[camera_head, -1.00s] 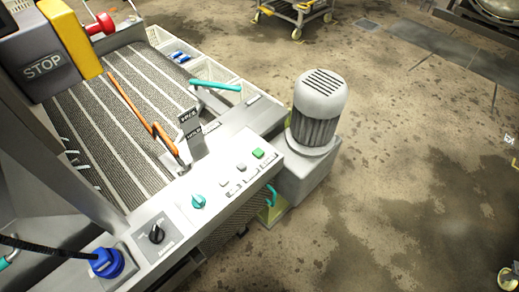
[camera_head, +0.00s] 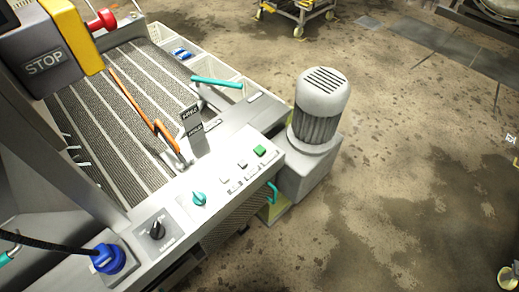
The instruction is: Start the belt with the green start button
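The green start button (camera_head: 260,151) sits at the right end of a row of buttons on the grey control panel (camera_head: 213,180). Two pale buttons are to its left, followed by a teal knob (camera_head: 198,198) and a black rotary switch (camera_head: 156,230). The ribbed belt (camera_head: 115,115) with pale stripes lies behind the panel. Neither of my grippers shows in the head view. Nothing covers the green button.
A grey motor (camera_head: 318,105) stands right of the panel. A STOP box (camera_head: 45,62) with a yellow edge and a red knob (camera_head: 104,20) is at upper left. The floor at right is open.

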